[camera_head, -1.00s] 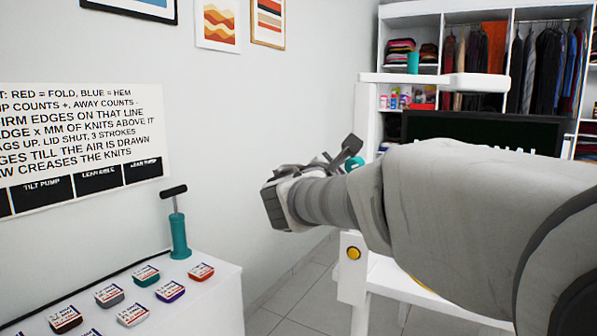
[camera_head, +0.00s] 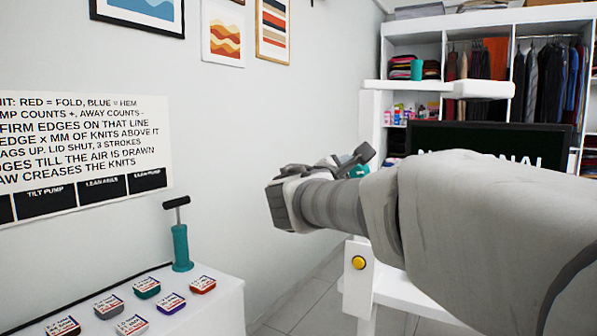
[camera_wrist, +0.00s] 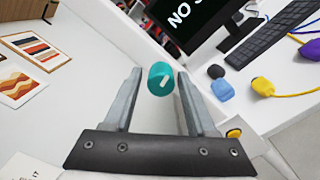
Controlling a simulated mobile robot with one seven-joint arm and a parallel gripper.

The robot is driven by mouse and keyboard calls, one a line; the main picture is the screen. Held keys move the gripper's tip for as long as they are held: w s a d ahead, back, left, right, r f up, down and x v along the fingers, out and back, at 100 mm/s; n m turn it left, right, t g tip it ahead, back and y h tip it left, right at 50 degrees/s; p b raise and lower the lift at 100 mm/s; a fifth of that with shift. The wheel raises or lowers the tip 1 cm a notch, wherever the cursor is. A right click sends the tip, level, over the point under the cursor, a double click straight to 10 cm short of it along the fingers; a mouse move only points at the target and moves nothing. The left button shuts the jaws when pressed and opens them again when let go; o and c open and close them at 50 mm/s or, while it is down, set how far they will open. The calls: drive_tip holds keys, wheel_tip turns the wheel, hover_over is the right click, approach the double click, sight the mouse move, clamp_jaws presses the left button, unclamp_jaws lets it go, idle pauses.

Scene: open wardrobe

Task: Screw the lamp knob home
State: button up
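The teal knob (camera_wrist: 160,78) is a short cylinder with a white mark on its face. In the wrist view it sits between the two fingertips of my gripper (camera_wrist: 158,73), with a narrow gap visible on each side. My gripper is open around it. In the head view the teal knob (camera_head: 359,171) shows partly behind my gripper (camera_head: 356,161), near the white frame. My wrist hides much of the fingers there. No lamp can be clearly made out, and the knob's mounting is hidden.
A yellow button (camera_head: 358,262) is on the white frame below my wrist. A dark screen (camera_head: 485,137) stands behind my arm. A teal pump (camera_head: 180,247) and several small labelled tins stand on the white cabinet (camera_head: 215,305) at left. Blue and yellow plugs (camera_wrist: 262,84) lie right in the wrist view.

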drive_tip(key=shift+o, duration=0.8)
drive_tip(key=shift+f, duration=0.1)
drive_tip(key=shift+c, duration=0.4)
drive_tip(key=shift+r+n+p, duration=0.25)
drive_tip(key=shift+n+p, duration=0.45)
drive_tip(key=shift+p, duration=0.15)
drive_tip(key=n+p, duration=0.3)
drive_tip(key=shift+n, duration=0.3)
drive_tip(key=n+p, duration=0.3)
drive_tip(key=p, duration=0.1)
drive_tip(key=shift+n, duration=0.4)
drive_tip(key=n+p, duration=0.4)
drive_tip(key=p, duration=0.1)
drive_tip(key=shift+n+p, duration=0.35)
drive_tip(key=shift+n, duration=0.05)
drive_tip(key=n+p, duration=0.2)
drive_tip(key=p, duration=0.1)
drive_tip(key=shift+n, duration=0.4)
drive_tip(key=shift+f+n+p, duration=0.2)
drive_tip(key=shift+n+p, duration=0.3)
